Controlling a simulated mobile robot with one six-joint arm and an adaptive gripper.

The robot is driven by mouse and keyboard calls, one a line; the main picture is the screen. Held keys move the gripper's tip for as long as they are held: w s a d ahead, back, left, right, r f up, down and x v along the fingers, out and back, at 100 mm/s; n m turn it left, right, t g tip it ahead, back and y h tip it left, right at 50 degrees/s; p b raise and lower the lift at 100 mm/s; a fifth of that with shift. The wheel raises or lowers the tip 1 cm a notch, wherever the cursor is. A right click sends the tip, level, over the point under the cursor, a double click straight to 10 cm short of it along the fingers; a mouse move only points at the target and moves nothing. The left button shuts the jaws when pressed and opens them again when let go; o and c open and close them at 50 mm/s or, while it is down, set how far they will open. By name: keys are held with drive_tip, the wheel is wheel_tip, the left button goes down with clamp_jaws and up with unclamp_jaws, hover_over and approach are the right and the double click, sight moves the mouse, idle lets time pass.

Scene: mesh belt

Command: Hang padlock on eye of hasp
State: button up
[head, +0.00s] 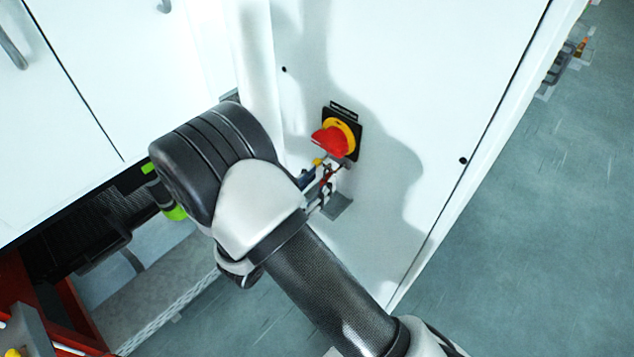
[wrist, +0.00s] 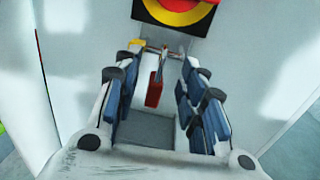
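My gripper (wrist: 163,62) is open, with its blue-padded fingers spread either side of a narrow red piece (wrist: 153,93). The red piece hangs below a thin metal part under the red and yellow switch (wrist: 180,10); I cannot tell whether it is the hasp or the padlock. A small yellow piece (wrist: 137,43) shows by the left fingertip, its identity unclear. Neither finger visibly presses on the red piece. In the head view the switch (head: 337,138) is on the white panel, and my gripper (head: 326,176) is just below it, partly hidden by my arm.
The white cabinet panel (head: 420,90) carries the switch on a black plate. A small grey plate (head: 339,206) shows below my gripper. Dark machinery and a red frame (head: 25,300) are at the lower left. Open floor (head: 540,220) lies to the right.

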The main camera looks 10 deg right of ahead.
drive_tip(key=v, duration=1.2)
drive_tip(key=s+d+r+m+g+y, duration=0.1)
drive_tip(key=s+d+r+m+g, duration=0.35)
drive_tip(key=d+m+g, duration=0.2)
drive_tip(key=s+d+r+m+g+y, duration=0.2)
drive_tip(key=s+d+r+m+g, duration=0.25)
drive_tip(key=d+m, duration=0.3)
drive_tip(key=s+a+r+m+t+y, duration=0.2)
drive_tip(key=s+r+m+t+y, duration=0.1)
drive_tip(key=s+r+m+y, duration=0.4)
drive_tip(key=s+m+y, duration=0.1)
drive_tip(key=m+y, duration=0.2)
drive_tip(key=m, duration=0.2)
drive_tip(key=shift+r+t, duration=0.2)
drive_tip(key=shift+t, duration=0.2)
